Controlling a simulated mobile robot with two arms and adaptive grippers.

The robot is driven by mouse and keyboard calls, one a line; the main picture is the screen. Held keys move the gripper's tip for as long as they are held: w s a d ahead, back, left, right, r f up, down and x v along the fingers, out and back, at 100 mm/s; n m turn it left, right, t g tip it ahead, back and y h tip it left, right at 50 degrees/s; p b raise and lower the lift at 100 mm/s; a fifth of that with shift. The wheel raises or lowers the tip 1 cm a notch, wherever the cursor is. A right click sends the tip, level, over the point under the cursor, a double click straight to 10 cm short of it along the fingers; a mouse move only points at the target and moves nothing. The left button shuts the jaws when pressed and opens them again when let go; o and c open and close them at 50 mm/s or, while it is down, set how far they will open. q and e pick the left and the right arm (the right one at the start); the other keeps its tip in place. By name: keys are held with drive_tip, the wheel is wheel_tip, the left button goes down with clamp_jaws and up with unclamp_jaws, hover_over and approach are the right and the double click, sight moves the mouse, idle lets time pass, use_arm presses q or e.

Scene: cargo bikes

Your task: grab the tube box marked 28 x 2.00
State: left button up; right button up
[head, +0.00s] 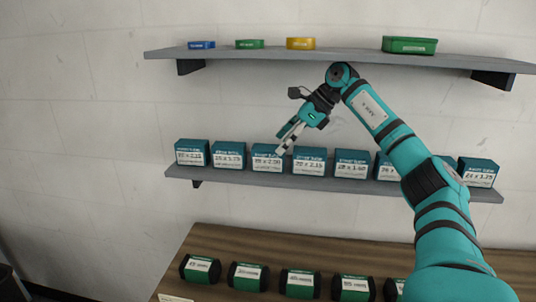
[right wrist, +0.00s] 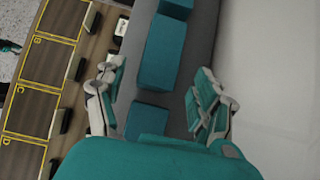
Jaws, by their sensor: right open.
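A row of teal tube boxes with white labels stands on the lower grey shelf (head: 235,180). The third box from the left (head: 267,163) seems to be marked 28 x 2.00, but the print is small and blurred. My right gripper (head: 282,141) is open and empty, with its fingers pointing down and left just above and in front of that box and its right neighbour (head: 309,168). In the right wrist view the open fingers (right wrist: 160,80) stand either side of the row, with teal box tops (right wrist: 150,119) between and beyond them. My left gripper is not seen.
An upper shelf (head: 340,56) holds small blue, green and yellow boxes and a larger green box (head: 410,45). Below, a wooden counter (head: 225,241) carries several green and black packs. My right arm hides part of the row's right side.

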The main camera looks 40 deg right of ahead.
sight(273, 147)
drive_tip(key=shift+w+a, duration=0.15)
drive_tip(key=x, duration=0.2)
drive_tip(key=p+x, duration=0.1)
drive_tip(key=x, duration=0.2)
drive_tip(key=shift+w+a+p, duration=0.3)
drive_tip(key=shift+w, duration=0.1)
drive_tip(key=shift+s, duration=0.15)
drive_tip(key=shift+c, duration=0.9)
drive_tip(key=c, duration=1.1)
drive_tip(key=shift+c, duration=0.4)
drive_tip(key=shift+r, duration=0.15)
